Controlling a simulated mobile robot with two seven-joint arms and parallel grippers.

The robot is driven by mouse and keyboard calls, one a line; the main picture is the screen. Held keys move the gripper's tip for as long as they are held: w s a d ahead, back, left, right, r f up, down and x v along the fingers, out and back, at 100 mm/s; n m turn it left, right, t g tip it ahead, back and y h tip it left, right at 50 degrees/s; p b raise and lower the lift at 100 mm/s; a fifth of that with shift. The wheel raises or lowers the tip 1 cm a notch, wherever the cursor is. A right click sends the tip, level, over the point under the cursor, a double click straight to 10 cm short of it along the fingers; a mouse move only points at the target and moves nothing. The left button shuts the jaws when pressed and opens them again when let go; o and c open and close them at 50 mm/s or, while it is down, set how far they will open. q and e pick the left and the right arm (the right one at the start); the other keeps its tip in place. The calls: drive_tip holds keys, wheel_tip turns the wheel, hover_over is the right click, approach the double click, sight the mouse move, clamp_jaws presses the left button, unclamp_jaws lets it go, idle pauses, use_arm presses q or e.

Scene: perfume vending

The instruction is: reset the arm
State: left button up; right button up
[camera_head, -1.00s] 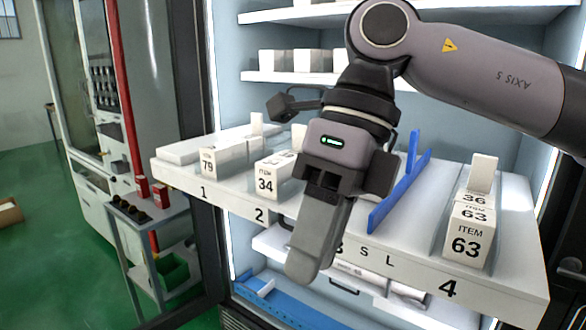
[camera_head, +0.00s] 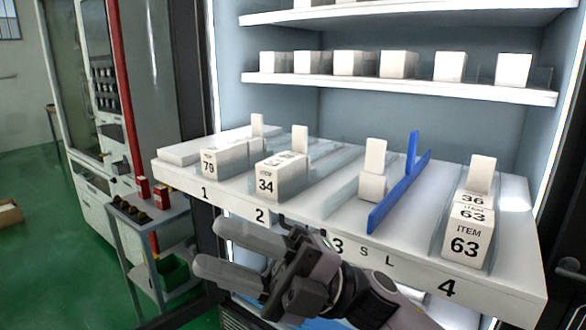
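My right gripper (camera_head: 215,248) is low in the head view, in front of and below the front edge of the white shelf (camera_head: 330,232). Its two long grey fingers point left and stand apart, with nothing between them. My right arm comes in from the bottom and hides part of the space under the shelf. My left gripper does not show.
White boxes labelled 79 (camera_head: 209,163), 34 (camera_head: 266,184) and 63 (camera_head: 464,248) stand on the shelf. Small white boxes line an upper shelf (camera_head: 400,87). A grey cart (camera_head: 150,235) stands at left.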

drive_tip(key=w+d+f+m+t+h, duration=0.3)
drive_tip(key=d+f+m+t+h, duration=0.2)
drive_tip(key=f+m+t, duration=0.4)
drive_tip(key=w+d+f+m+t+h, duration=0.2)
drive_tip(key=d+f+m+t+h, duration=0.2)
drive_tip(key=f+m+t, duration=0.45)
drive_tip(key=w+d+f+m+t+h, duration=0.3)
drive_tip(key=d+f+m+t+h, duration=0.3)
drive_tip(key=m, duration=0.5)
drive_tip(key=s+d+f+m+g+h, duration=0.3)
drive_tip(key=s+f, duration=0.5)
drive_tip(key=f, duration=0.3)
drive_tip(key=s+d+f+m+g+h, duration=0.3)
drive_tip(key=s+d+f+g, duration=0.2)
drive_tip(key=s+d+f, duration=0.3)
wheel_tip(320, 180, down, 4)
drive_tip(key=shift+s+d+r+m+h, duration=0.1)
drive_tip(key=shift+s+d+m+h, duration=0.15)
drive_tip(key=shift+s+m+h, duration=0.15)
